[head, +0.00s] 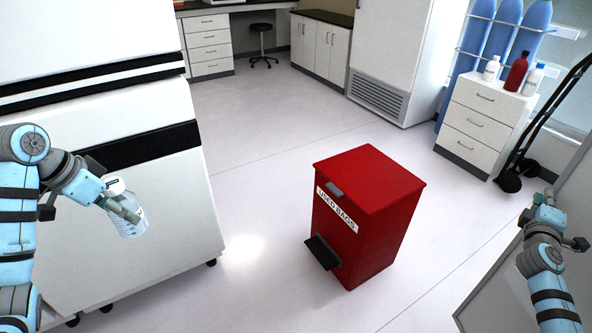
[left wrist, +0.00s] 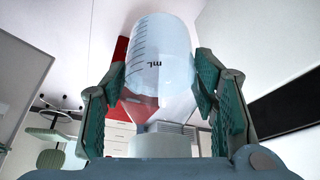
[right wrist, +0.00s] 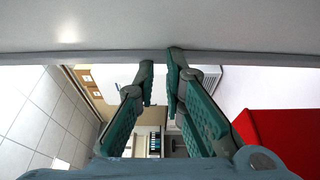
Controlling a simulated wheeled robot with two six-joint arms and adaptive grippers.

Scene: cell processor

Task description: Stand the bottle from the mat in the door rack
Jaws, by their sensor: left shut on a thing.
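My left gripper (head: 135,213) is shut on a clear bottle (head: 127,226) with a pale cap, held tilted in the air in front of the white cabinet. The left wrist view shows the bottle (left wrist: 160,65) with "mL" markings, between both fingers of the left gripper (left wrist: 160,78). My right gripper (head: 544,196) is at the right edge of the head view, empty. In the right wrist view, the right gripper (right wrist: 160,65) has its fingertips close together with a narrow gap between them. I cannot make out the mat or the door rack.
A large white cabinet (head: 150,235) with black bands stands at the left. A red "USED BAGS" bin (head: 350,235) stands mid-floor. A pale panel (head: 572,215) is beside my right arm. Drawers with bottles (head: 485,120) stand at the back right. The floor (head: 260,150) between is clear.

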